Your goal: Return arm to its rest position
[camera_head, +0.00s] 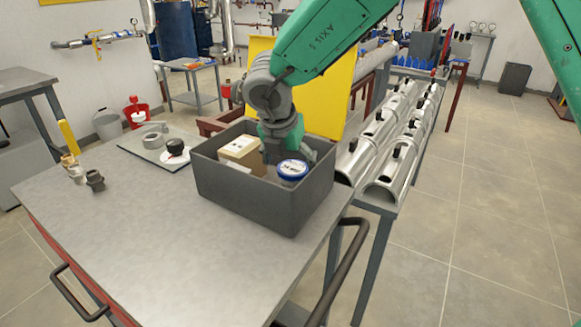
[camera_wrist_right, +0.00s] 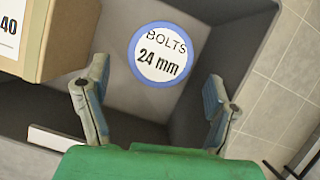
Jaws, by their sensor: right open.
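My right gripper (camera_head: 290,155) reaches down into a dark grey bin on the table in the head view. In the right wrist view my right gripper (camera_wrist_right: 155,105) shows its two fingers spread apart with nothing between them. A round tub with a blue rim and a white lid (camera_wrist_right: 161,54), marked "BOLTS 24 mm", stands in the bin just beyond the fingertips. The tub also shows in the head view (camera_head: 292,170). My left gripper is not in view.
The grey bin (camera_head: 245,205) also holds a cardboard box (camera_head: 239,150). The metal table (camera_head: 150,225) has fittings (camera_head: 95,180) at its left edge and a plate with parts (camera_head: 155,145) behind. Metal half-pipe troughs (camera_head: 390,150) stand to the right. The table's front is clear.

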